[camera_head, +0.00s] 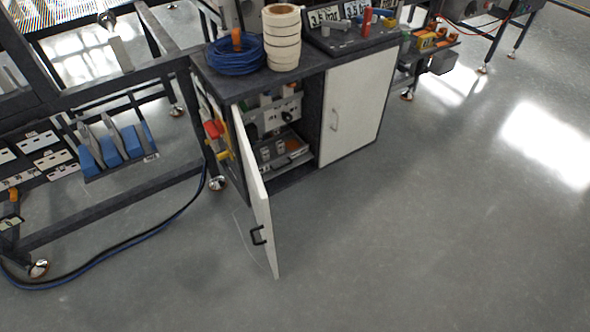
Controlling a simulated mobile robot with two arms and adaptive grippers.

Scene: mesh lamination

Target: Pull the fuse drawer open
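The fuse drawer seems to be the grey tray-like unit (287,161) low inside the dark cabinet (300,72), with small light fuse-like parts on it. I cannot tell how far out it is. The cabinet's left white door (258,205) stands swung open toward me, with a dark handle (258,235) near its lower edge. The right white door (352,108) is closed and has a light handle (334,120). The open door hides part of the cabinet's left inside. Neither of my grippers is in view.
A coil of blue cable (235,57) and a stack of cream rolls (282,38) stand on the cabinet top. A dark frame with blue holders (112,148) stands at left. A dark cable (120,262) lies on the floor. The floor in front and right is clear.

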